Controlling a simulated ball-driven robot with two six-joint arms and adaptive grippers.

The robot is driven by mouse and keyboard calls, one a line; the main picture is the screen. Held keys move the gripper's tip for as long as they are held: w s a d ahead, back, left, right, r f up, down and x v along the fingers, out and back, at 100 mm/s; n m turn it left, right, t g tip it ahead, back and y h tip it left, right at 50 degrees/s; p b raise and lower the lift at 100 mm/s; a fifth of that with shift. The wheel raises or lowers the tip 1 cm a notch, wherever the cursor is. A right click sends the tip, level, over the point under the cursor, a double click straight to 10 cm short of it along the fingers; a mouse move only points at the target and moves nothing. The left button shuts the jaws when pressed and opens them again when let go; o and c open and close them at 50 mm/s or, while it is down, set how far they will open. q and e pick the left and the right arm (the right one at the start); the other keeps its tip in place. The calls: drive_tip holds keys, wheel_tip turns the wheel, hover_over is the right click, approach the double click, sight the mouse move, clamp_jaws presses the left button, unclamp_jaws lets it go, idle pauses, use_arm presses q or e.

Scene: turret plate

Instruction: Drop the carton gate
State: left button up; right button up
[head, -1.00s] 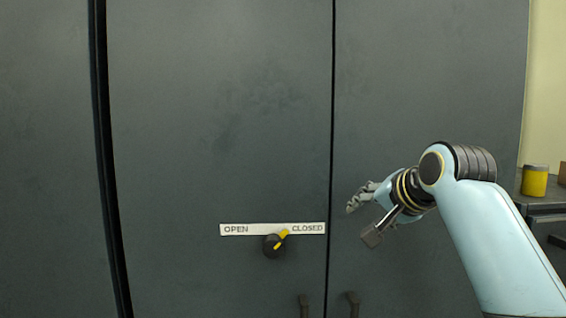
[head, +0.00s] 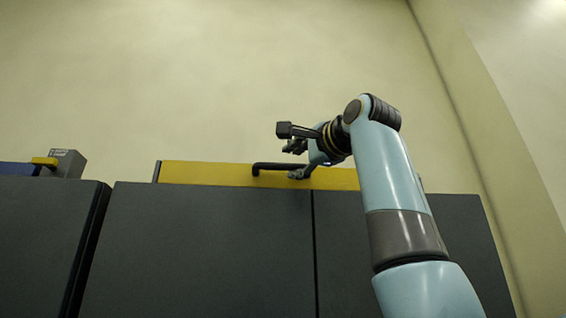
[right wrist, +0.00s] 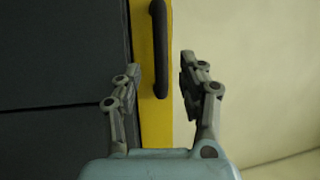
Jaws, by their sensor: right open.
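The carton gate appears to be the long yellow panel (head: 215,173) along the top of the dark cabinet, upright above the doors. It carries a black bar handle (head: 268,166). My right gripper (head: 294,160) is open at the right end of this handle. In the right wrist view, the black handle (right wrist: 159,60) lies between the two spread fingers of my right gripper (right wrist: 160,66), with the yellow panel (right wrist: 153,130) behind. The fingers look clear of the handle on both sides; how deep it sits between them I cannot tell. My left gripper is not in view.
The dark grey cabinet (head: 200,245) fills the lower part of the head view. At far left, a grey block with a yellow part (head: 66,163) stands on a neighbouring unit. The pale wall (head: 200,80) is bare, with free room above the panel.

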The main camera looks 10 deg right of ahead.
sight(285, 166)
drive_tip(key=p+x, duration=0.2)
drive_tip(key=x, duration=0.2)
drive_tip(key=shift+w+a+r, duration=0.25)
drive_tip(key=shift+w, duration=0.05)
drive_tip(key=shift+w+a, duration=0.2)
drive_tip(key=shift+w, duration=0.5)
drive_tip(key=shift+f, duration=0.1)
clamp_jaws()
